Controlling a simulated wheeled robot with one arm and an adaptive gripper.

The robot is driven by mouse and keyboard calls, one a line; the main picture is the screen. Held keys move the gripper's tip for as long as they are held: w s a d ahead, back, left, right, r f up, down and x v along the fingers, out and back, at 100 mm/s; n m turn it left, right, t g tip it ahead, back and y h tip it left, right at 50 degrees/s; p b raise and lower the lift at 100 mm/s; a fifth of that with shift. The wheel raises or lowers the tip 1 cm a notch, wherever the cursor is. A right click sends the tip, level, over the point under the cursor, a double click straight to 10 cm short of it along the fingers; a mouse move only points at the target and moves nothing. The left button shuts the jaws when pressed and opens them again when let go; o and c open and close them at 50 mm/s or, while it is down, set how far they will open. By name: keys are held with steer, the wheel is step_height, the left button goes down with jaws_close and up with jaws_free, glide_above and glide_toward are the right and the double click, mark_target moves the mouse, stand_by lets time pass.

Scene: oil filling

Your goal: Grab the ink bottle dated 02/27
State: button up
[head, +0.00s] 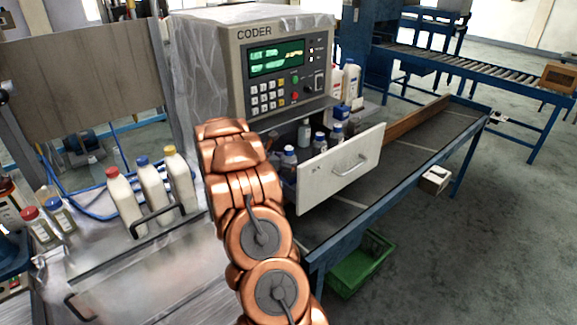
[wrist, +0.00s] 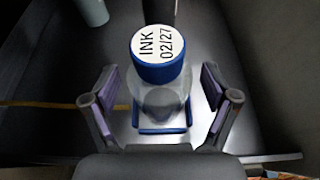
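In the wrist view, an ink bottle (wrist: 160,73) has a blue cap with a white top reading "INK 02/27". Its body is clear and stands on a dark surface. My gripper (wrist: 159,92) is open, with one finger to the left and one to the right of the bottle. Gaps show on both sides, so the fingers seem not to touch it. In the head view, the open drawer (head: 341,170) under the coder holds several small bottles. My arm hides my gripper there, and I cannot tell which bottle is the 02/27 one.
A pale bottle (wrist: 92,12) stands at the upper left of the wrist view. The coder (head: 276,75) rises above the drawer. Several larger bottles (head: 152,184) with coloured caps stand on the left. A conveyor (head: 415,150) runs on the right, with a green crate (head: 360,265) below.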

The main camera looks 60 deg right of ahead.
steer(key=c, duration=1.2)
steer(key=shift+r, duration=0.1)
steer(key=shift+c, duration=0.2)
